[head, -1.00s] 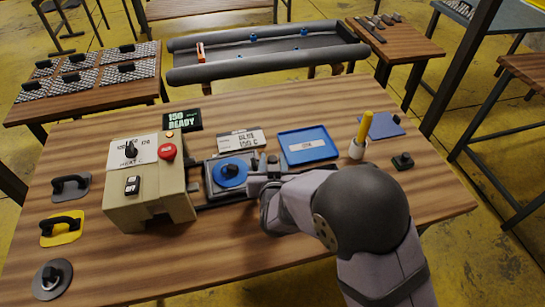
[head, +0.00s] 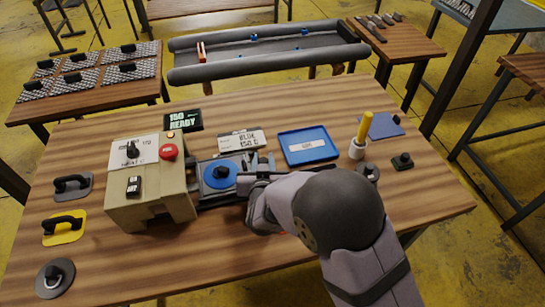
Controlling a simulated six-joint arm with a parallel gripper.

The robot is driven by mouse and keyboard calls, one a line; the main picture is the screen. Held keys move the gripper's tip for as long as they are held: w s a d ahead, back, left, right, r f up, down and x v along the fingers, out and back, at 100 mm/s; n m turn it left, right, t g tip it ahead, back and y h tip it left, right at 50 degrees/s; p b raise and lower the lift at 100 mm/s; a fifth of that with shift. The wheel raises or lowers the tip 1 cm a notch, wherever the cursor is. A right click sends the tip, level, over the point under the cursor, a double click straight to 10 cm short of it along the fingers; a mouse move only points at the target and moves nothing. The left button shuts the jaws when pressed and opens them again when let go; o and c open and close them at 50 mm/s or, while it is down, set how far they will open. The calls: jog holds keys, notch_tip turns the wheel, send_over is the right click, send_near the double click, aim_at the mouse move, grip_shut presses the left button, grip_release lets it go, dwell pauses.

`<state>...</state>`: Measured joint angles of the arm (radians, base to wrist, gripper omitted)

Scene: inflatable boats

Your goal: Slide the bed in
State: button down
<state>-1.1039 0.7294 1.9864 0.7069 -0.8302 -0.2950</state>
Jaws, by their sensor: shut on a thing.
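The bed (head: 207,188) is a grey sliding plate on dark rails at the right side of the beige heater box (head: 150,200). A blue disc (head: 220,174) with a knob lies on the bed. The bed stands mostly outside the box, close to its right side. My gripper (head: 250,181) is at the bed's right end, shut on what looks like its handle. The fingers and my wrist hide most of that handle. The box has a red button (head: 168,152), a black dial and a switch. A display behind it (head: 182,121) reads 150 READY.
Black-handled tools (head: 64,228) lie left of the box. The front of the table is mostly clear.

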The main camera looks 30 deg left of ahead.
aim_at(233, 171)
jog(key=s+a+p, duration=0.1)
jog(key=s+a, duration=0.5)
jog(key=shift+s+a+p, duration=0.15)
jog(key=shift+p, duration=0.2)
jog(key=c, duration=1.8)
grip_release()
jog(key=shift+o, duration=0.2)
jog(key=shift+b+v, duration=0.5)
jog(key=shift+v, duration=3.15)
